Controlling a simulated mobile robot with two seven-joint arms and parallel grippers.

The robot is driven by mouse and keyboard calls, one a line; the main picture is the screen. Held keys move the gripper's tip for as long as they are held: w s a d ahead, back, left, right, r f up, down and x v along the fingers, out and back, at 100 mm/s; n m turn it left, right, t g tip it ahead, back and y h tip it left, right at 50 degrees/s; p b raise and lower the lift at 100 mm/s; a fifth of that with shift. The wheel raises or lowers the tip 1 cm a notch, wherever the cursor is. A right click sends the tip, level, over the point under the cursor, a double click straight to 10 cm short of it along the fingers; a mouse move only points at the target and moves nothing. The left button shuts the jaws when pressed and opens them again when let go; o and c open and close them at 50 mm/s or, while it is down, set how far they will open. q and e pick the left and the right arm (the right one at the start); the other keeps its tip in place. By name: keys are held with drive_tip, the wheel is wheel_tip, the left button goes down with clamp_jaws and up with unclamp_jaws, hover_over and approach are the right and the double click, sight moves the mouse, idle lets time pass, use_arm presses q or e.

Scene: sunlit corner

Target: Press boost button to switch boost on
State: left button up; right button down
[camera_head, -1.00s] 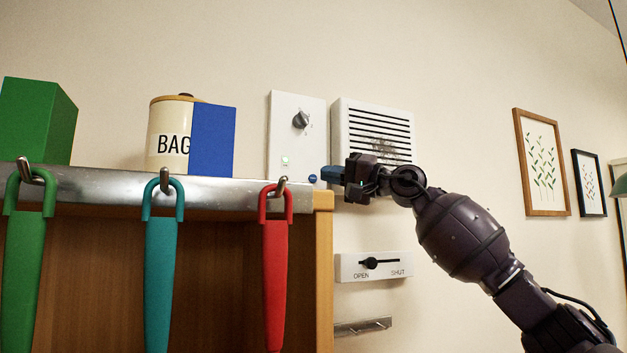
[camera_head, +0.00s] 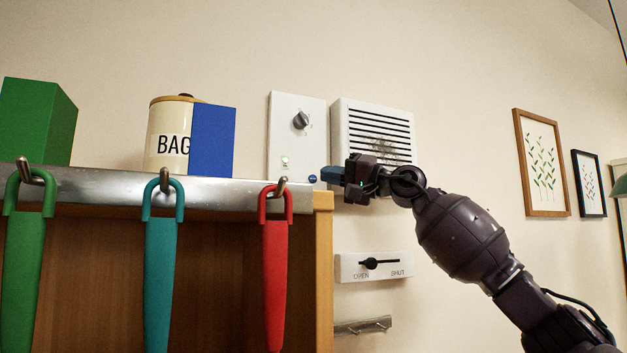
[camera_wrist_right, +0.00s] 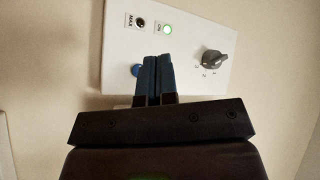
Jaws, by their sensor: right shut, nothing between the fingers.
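In the wrist view the ON light (camera_wrist_right: 168,29) glows green and the MAX lamp (camera_wrist_right: 140,23) is dark. My left gripper is out of view.
A slatted white vent (camera_head: 375,125) is behind my right gripper. Below is an OPEN/SHUT slider (camera_head: 375,267). A metal-edged shelf (camera_head: 110,190) holds a canister (camera_head: 168,135), a blue box (camera_head: 213,140) and a green box (camera_head: 35,120). Coloured straps hang from its hooks.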

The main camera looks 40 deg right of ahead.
idle(0.8)
drive_tip(key=a+f+m+y+p, duration=0.2)
drive_tip(key=a+m+y+p, duration=0.2)
drive_tip(key=a+m+p, duration=0.15)
drive_tip(key=s+d+m+t+h, duration=0.1)
drive_tip(key=m+t+h, duration=0.1)
drive_tip(key=m+h, duration=0.4)
drive_tip(key=s+d+r+m+t+h+p, duration=0.1)
drive_tip(key=m+h, duration=0.5)
drive_tip(key=m, duration=1)
drive_tip(key=s+d+r+m+t+h+p, duration=0.1)
drive_tip(key=m+t+h, duration=0.4)
drive_tip(key=m, duration=0.7)
drive_tip(key=shift+s+d+r+h, duration=0.2)
drive_tip(key=shift+s+d+h, duration=0.25)
drive_tip(key=shift+d+h, duration=0.45)
